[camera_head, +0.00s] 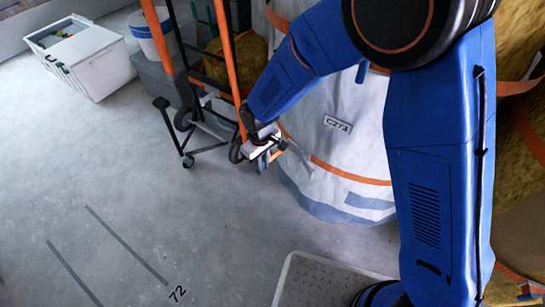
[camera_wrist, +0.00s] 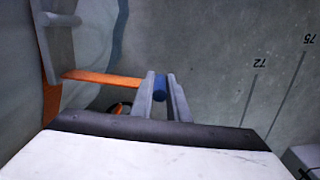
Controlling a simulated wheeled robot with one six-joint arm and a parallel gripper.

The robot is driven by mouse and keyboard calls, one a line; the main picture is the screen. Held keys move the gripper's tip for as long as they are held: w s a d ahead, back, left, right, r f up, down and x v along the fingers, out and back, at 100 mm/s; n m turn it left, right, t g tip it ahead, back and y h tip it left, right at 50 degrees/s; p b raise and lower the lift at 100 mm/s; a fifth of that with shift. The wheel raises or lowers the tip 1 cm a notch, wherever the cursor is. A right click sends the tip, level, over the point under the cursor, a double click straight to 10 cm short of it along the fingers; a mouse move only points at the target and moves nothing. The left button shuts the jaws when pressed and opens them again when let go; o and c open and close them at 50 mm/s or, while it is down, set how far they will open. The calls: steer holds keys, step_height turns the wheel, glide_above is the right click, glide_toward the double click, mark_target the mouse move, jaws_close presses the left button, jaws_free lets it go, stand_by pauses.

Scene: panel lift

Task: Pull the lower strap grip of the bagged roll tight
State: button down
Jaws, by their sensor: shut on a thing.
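The bagged roll (camera_head: 352,150) is a large pale grey bag with orange straps, standing upright behind my blue arm. Its lower orange strap (camera_head: 345,173) runs around the bag near its base; in the wrist view the strap (camera_wrist: 100,78) stretches from the bag towards my fingers. A small blue grip (camera_wrist: 160,88) sits at the strap's end, between the two fingers. My gripper (camera_head: 277,147) is shut on this grip, at the left side of the bag. It also shows in the wrist view (camera_wrist: 163,86). Part of the bag is hidden by my arm.
A wheeled trolley frame with orange uprights (camera_head: 229,58) stands close to the left of my gripper. A white box (camera_head: 84,55) and a white bucket (camera_head: 152,35) stand farther back. Yellowish rolls (camera_head: 520,120) are at the right. The floor at the left is clear.

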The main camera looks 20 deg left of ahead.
steer(key=shift+s+a, duration=0.35)
steer(key=shift+s, duration=0.3)
steer(key=c, duration=1.7)
jaws_free()
step_height(320, 180, up, 17)
steer(key=shift+r, duration=0.2)
